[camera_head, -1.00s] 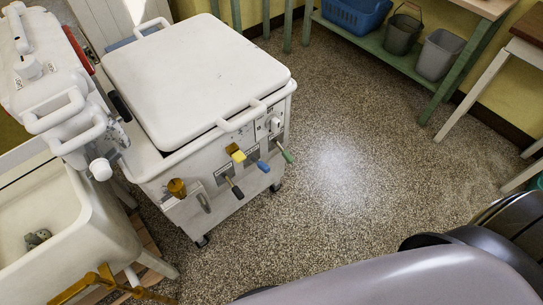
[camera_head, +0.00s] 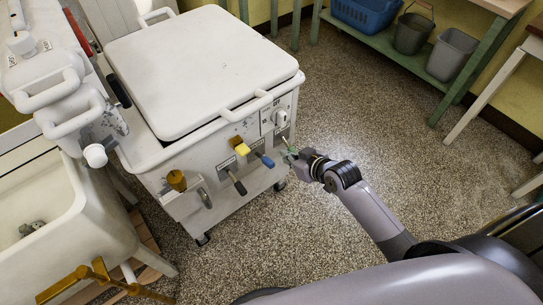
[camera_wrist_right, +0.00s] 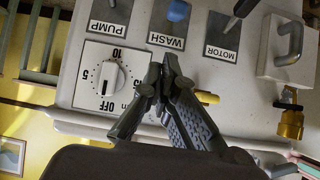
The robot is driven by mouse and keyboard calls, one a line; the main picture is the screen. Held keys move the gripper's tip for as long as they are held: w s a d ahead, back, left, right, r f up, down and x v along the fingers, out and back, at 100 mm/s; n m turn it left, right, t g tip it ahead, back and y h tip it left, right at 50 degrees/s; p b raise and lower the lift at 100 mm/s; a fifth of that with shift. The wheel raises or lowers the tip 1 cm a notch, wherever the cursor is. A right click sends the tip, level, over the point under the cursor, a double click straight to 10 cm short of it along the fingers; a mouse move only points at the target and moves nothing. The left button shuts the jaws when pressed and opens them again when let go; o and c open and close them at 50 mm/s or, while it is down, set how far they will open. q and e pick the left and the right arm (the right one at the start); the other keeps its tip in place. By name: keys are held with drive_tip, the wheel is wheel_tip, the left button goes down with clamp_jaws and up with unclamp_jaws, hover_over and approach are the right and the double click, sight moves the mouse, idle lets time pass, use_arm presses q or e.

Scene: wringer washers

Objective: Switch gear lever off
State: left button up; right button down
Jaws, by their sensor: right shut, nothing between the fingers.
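A yellow-handled lever (camera_head: 241,147) sits above the row. No label reads gear, so I cannot tell which lever is meant. My left gripper is out of view.
The wrist view shows a white timer dial (camera_wrist_right: 109,77) and plates reading PUMP, WASH and MOTOR. A brass tap (camera_head: 177,181) projects from the washer's front. A sink (camera_head: 62,215) stands at left. The floor (camera_head: 370,135) at right is open.

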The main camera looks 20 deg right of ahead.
drive_tip(key=shift+w+a+r, duration=0.15)
drive_tip(key=shift+r, duration=0.45)
drive_tip(key=shift+w+a+r, duration=0.1)
drive_tip(key=shift+a+r, duration=0.05)
drive_tip(key=shift+r, duration=0.45)
drive_tip(key=shift+f, duration=0.1)
drive_tip(key=b, duration=0.2)
hover_over(272, 160)
drive_tip(key=w, duration=0.1)
drive_tip(key=f, duration=0.5)
drive_tip(key=shift+w+a+f, duration=0.1)
drive_tip(key=shift+a+f, duration=0.1)
drive_tip(key=shift+a, duration=0.1)
drive_tip(key=shift+s+d+f, duration=0.1)
drive_tip(key=shift+s+f, duration=0.1)
drive_tip(key=shift+f, duration=0.45)
drive_tip(key=shift+s+d+f, duration=0.1)
drive_tip(key=shift+s+f, duration=0.05)
drive_tip(key=shift+f, duration=0.45)
drive_tip(key=shift+s+f, duration=0.25)
drive_tip(key=shift+f, duration=0.4)
